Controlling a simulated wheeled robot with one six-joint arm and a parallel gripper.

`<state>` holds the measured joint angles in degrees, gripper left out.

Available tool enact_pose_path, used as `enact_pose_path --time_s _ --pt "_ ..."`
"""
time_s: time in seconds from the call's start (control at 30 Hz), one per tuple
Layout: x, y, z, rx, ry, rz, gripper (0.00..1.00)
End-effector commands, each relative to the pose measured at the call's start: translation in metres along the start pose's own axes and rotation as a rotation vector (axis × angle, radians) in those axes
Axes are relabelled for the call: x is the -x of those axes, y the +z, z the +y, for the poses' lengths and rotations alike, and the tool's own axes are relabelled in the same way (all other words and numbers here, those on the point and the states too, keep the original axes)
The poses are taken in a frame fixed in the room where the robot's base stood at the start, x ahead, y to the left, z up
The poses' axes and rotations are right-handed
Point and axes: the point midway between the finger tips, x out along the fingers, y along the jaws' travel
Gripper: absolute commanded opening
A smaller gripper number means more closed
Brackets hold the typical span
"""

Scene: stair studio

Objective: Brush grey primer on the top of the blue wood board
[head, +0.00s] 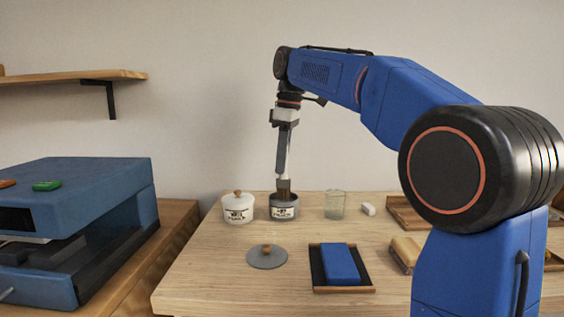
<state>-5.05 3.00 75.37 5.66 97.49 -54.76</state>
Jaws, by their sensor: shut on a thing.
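The blue wood board (340,262) lies flat in a dark, wood-edged tray (317,274) near the front of the table. Its top looks plain blue. My gripper (285,145) points straight down behind it and is shut on an upright brush (284,183). The brush's brown end is at the mouth of an open grey pot (283,213) with a white label. The pot's rim hides the bristle tips, so I cannot tell how deep they reach. A round grey lid (267,259) with a wooden knob lies on the table left of the tray.
A lidded white pot (237,212) stands left of the grey pot. A clear glass (335,207) and a small white block (368,209) stand to its right. A wooden tray (403,213) and a wooden piece (402,255) lie farther right. A blue machine (90,195) is at left.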

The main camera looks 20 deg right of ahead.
Motion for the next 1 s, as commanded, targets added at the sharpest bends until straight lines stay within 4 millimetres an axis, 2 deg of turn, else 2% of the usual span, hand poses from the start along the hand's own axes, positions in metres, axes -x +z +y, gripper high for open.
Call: enact_pose_path --time_s 1.0 --pt "-0.0083 0.0010 -0.0001 0.000 0.000 0.000 0.00"
